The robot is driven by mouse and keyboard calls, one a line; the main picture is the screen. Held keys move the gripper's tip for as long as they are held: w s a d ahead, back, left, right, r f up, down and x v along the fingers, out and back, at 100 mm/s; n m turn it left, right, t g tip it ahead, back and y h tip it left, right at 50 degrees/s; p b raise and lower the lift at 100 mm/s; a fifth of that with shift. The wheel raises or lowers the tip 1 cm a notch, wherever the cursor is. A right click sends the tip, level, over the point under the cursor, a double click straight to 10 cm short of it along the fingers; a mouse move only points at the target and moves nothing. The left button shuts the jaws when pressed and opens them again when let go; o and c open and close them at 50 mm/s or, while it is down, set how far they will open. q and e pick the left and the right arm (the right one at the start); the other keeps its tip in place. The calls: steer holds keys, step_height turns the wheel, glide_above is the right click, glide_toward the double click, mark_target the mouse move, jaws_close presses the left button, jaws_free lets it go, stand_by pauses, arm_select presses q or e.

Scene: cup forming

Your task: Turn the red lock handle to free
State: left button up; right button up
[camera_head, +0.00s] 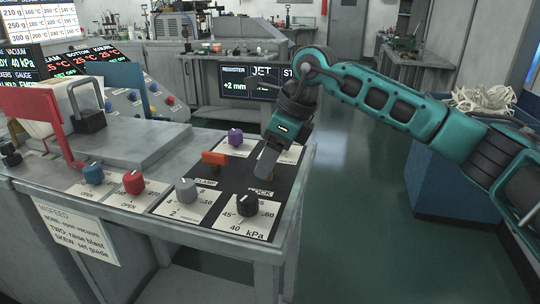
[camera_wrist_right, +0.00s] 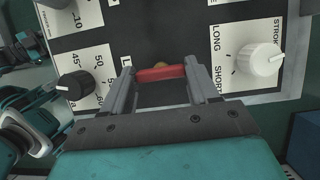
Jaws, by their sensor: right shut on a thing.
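The red lock handle (camera_wrist_right: 160,74) is a short red bar on the black panel. In the right wrist view it lies crosswise between the two fingertips of my right gripper (camera_wrist_right: 159,70), which is shut on it at its ends. In the head view my right gripper (camera_head: 266,162) reaches down to the panel by the lock label and hides the handle. My left gripper is in neither view.
An orange-red clamp handle (camera_head: 213,158) stands left of my right gripper. A black kPa knob (camera_head: 247,204), a grey knob (camera_head: 186,190) and a purple knob (camera_head: 235,137) are close by. A white stroke knob (camera_wrist_right: 261,60) shows right in the wrist view. Open floor lies right of the bench.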

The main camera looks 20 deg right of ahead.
steer(key=o, duration=1.1)
steer(key=shift+c, duration=0.2)
steer(key=p+v, duration=0.1)
steer(key=v, duration=1.2)
steer(key=shift+d+f, duration=0.1)
